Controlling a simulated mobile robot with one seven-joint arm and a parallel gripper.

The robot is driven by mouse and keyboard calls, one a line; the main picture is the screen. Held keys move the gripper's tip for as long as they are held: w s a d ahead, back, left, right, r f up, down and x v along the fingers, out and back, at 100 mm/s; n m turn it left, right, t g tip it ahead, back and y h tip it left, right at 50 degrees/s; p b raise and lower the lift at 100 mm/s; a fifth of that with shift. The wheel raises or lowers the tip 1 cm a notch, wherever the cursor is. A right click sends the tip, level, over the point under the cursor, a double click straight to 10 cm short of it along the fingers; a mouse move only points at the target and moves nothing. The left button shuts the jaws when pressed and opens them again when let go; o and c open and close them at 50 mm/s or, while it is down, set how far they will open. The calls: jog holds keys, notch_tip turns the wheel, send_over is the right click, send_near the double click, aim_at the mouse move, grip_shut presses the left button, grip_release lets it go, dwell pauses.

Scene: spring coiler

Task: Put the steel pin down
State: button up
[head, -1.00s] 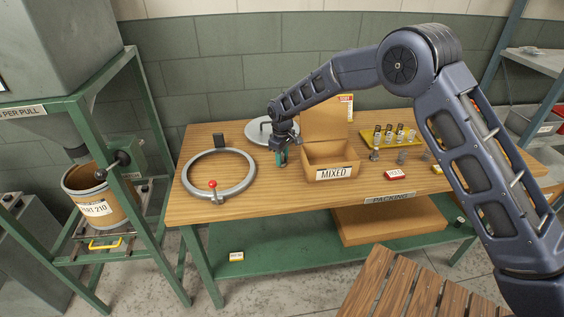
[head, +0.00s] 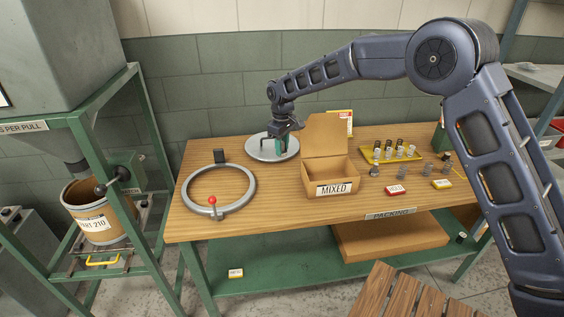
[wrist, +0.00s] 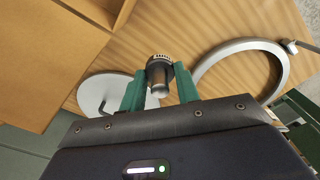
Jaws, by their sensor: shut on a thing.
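My gripper (head: 283,145) has teal fingers and is at the back of the bench, in front of the round grey plate with a handle (head: 261,153) in the head view. The wrist view shows my gripper (wrist: 160,88) shut on a short dark cylinder with a ridged ring and a bright end, which I take to be the steel pin (wrist: 158,72). The pin appears clear of the wooden top, but its height is hard to judge. In the head view the pin is too small to make out.
An open cardboard box marked MIXED (head: 335,189) stands right of my gripper. A large metal ring with a red knob (head: 190,199) lies at left. A yellow tray (head: 370,157) with small cylinders is at right. Bare bench top (head: 270,205) lies between ring and box.

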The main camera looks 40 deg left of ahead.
notch_tip(320, 180, up, 7)
notch_tip(320, 180, up, 6)
jog(key=w+d, duration=0.3)
jog(key=w, duration=0.9)
jog(key=w+d, duration=0.3)
jog(key=w, duration=0.9)
jog(key=w+d, duration=0.2)
jog(key=w, duration=1.1)
jog(key=shift+m, duration=0.3)
jog(key=f, duration=2.5)
jog(key=shift+s+d, duration=0.15)
jog(key=shift+d, duration=0.05)
jog(key=shift+f, duration=0.25)
jog(key=o, duration=1)
jog(key=shift+o, duration=0.2)
jog(key=shift+r, duration=0.1)
